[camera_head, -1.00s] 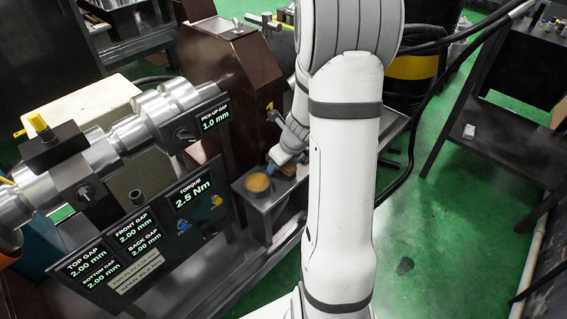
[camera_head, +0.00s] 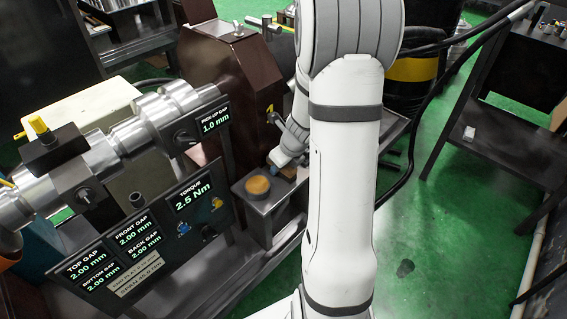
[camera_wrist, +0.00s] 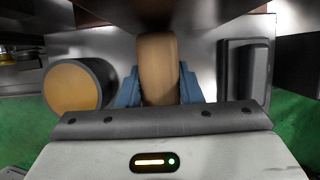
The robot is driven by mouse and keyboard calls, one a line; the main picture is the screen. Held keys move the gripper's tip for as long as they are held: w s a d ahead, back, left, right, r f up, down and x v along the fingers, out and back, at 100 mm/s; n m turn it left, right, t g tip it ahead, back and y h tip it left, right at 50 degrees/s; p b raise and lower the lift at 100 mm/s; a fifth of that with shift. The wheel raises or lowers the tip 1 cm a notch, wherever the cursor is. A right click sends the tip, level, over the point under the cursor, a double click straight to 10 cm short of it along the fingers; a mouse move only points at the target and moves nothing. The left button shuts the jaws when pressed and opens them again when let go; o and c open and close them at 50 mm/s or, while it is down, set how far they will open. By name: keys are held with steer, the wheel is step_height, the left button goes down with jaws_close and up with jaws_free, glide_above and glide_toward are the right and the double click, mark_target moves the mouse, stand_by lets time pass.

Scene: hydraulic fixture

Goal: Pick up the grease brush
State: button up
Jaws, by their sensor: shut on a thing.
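The grease brush shows in the wrist view as a pale wooden handle (camera_wrist: 158,62) between two blue fingers. My gripper (camera_wrist: 158,90) is shut on that handle, with one finger on each side. The brush's bristles are not clear to see. In the head view my gripper (camera_head: 276,167) is small, low over the metal stand's top, and its grip is mostly hidden by my own arm. I cannot tell whether the brush still touches the surface.
A round pot with an orange-brown top (camera_wrist: 72,88) stands left of the brush; it also shows in the head view (camera_head: 257,186). A dark block (camera_wrist: 247,70) lies right of the brush. A brown housing (camera_head: 228,85) rises behind, and a display panel (camera_head: 150,240) stands left.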

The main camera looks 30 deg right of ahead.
steer(key=shift+s+r+p, duration=0.15)
steer(key=shift+r+p, duration=0.15)
steer(key=shift+r, duration=0.2)
step_height(320, 180, up, 7)
steer(key=p, duration=0.4)
steer(key=shift+d, duration=0.1)
steer(key=s+d, duration=0.3)
steer(key=s, duration=0.6)
steer(key=s+d+b, duration=0.1)
steer(key=s+d, duration=0.2)
steer(key=s, duration=0.6)
steer(key=shift+s+d+f, duration=0.3)
steer(key=shift+f, duration=0.15)
steer(key=o, duration=0.5)
steer(key=c, duration=0.5)
steer(key=shift+c, duration=0.2)
